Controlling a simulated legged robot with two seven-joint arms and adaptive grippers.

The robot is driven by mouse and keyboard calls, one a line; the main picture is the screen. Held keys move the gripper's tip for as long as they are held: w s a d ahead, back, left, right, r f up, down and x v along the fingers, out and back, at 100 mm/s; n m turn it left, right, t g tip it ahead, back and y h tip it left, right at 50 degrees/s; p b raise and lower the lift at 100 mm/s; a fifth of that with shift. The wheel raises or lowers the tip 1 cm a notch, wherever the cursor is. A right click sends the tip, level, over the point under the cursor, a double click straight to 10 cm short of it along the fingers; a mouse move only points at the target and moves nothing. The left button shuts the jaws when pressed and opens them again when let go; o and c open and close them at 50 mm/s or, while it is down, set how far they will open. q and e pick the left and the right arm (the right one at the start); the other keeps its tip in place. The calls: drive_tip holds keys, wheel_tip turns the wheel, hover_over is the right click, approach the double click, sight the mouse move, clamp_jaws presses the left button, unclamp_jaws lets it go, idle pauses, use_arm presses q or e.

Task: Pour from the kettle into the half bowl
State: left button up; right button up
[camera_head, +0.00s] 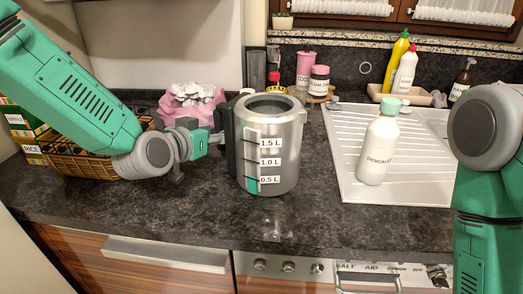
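The kettle (285,150) is a steel jug with a dark handle on its left side and a level strip marked 0.5 L, 1.0 L and 1.5 L. It stands upright on the dark counter, its round top facing up. My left gripper (214,139) is at the kettle's handle side, touching or very close to it. Its fingers are small and partly hidden, so I cannot tell whether they are closed on the handle. My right arm is at the right edge, and its gripper is out of view. I cannot make out a half bowl.
A white bottle labelled DESCALER (378,148) stands on the white drainboard (425,165) right of the kettle. Jars (319,82) stand behind. The counter's front strip is clear.

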sight(213, 111)
use_arm(q)
drive_tip(key=shift+d, duration=0.1)
clamp_jaws()
drive_tip(key=shift+w+r, duration=0.2)
drive_tip(key=shift+r, duration=0.05)
drive_tip(key=shift+r, duration=0.1)
drive_tip(key=shift+r+p, duration=0.9)
drive_tip(key=shift+r+p, duration=1.25)
drive_tip(key=shift+r, duration=0.25)
